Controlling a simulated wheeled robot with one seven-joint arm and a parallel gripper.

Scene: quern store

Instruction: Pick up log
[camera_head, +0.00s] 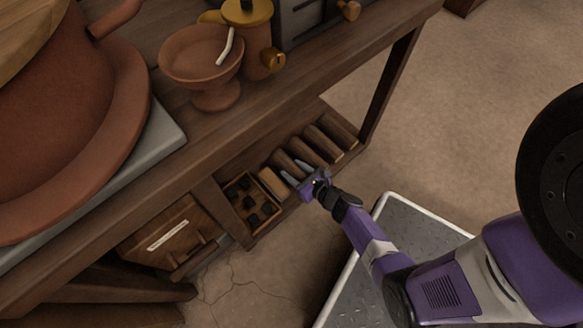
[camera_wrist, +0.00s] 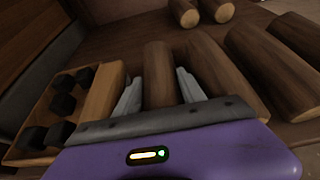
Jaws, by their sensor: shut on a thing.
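Several brown logs lie side by side on the low shelf under the bench. My gripper (camera_head: 296,172) reaches into this shelf from the front. In the wrist view its two grey fingers (camera_wrist: 158,82) stand on either side of one log (camera_wrist: 159,62) and are shut on it. That log (camera_head: 283,161) is partly hidden by the fingers in the head view. It appears still at shelf level; I cannot tell whether it touches the shelf. Other logs (camera_head: 322,144) lie to its right, and they also show in the wrist view (camera_wrist: 265,65).
A labelled drawer box (camera_head: 165,236) is further left. The bench top (camera_head: 190,135) overhangs the shelf and bears a clay bowl (camera_head: 201,55). Open floor (camera_head: 450,110) lies to the right.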

